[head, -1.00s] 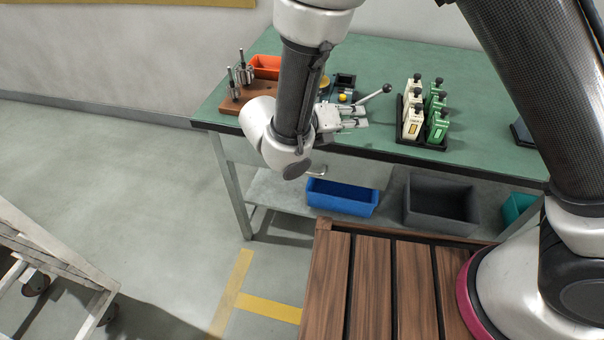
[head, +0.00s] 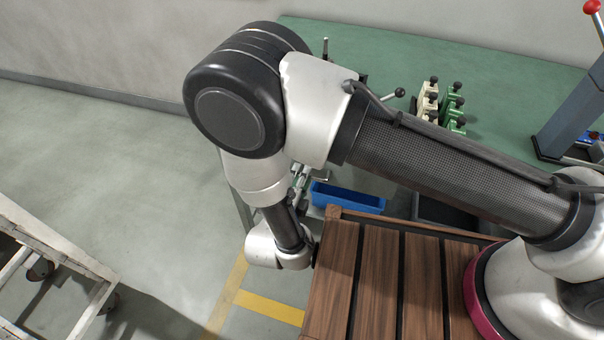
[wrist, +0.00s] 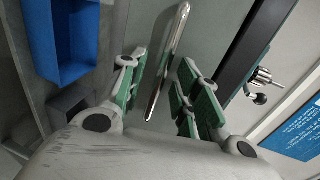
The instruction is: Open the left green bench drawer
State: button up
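A long chrome bar handle (wrist: 168,62) crosses the wrist view on a grey-green panel (wrist: 205,35), which looks like the drawer front. My gripper (wrist: 163,66) is open, with its green-padded fingers on either side of the handle. A gap shows between the handle and each pad, and I cannot tell how far the fingertips are from the panel. In the head view my gripper (head: 301,180) is partly visible in front of the bench (head: 480,60), low at its left end. My own arm hides the drawer there, and I see no opening at the panel.
A blue bin (head: 346,198) sits on the lower shelf, also at upper left in the wrist view (wrist: 62,45). A dark bin (head: 445,212) stands beside it. The bench's dark edge (wrist: 250,45) runs right of the panel. Green and cream parts (head: 453,105) stand on the bench.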

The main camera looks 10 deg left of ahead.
jog(key=shift+w+f, duration=0.1)
jog(key=shift+w, duration=0.6)
grip_shut()
